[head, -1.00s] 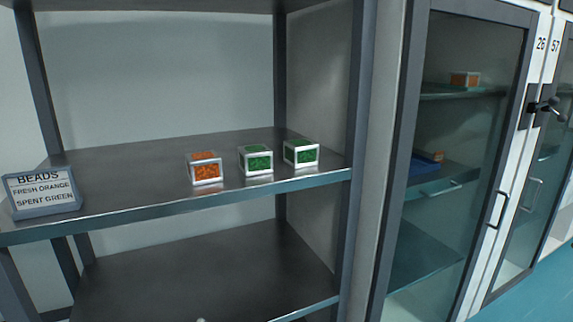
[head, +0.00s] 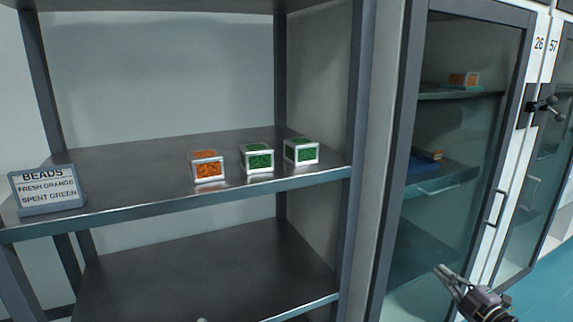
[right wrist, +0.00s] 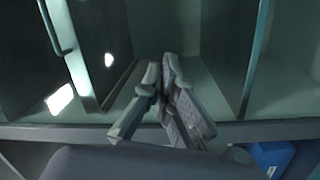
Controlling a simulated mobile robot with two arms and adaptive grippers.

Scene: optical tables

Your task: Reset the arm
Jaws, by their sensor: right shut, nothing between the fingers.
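My right gripper (head: 446,276) shows at the lower right of the head view, in front of the glass cabinet door. Its fingers are together and hold nothing. In the right wrist view the gripper (right wrist: 166,75) is seen close up, with its fingertips meeting and nothing between them. Only the end of the right arm shows in the head view. My left gripper is not seen in either view.
An open shelf (head: 120,218) holds one orange bead box (head: 207,167), two green bead boxes (head: 257,159) (head: 301,151) and a BEADS sign (head: 47,190). A glass-fronted cabinet (head: 400,160) stands right, its door handle (head: 496,208) sticking out near my right gripper.

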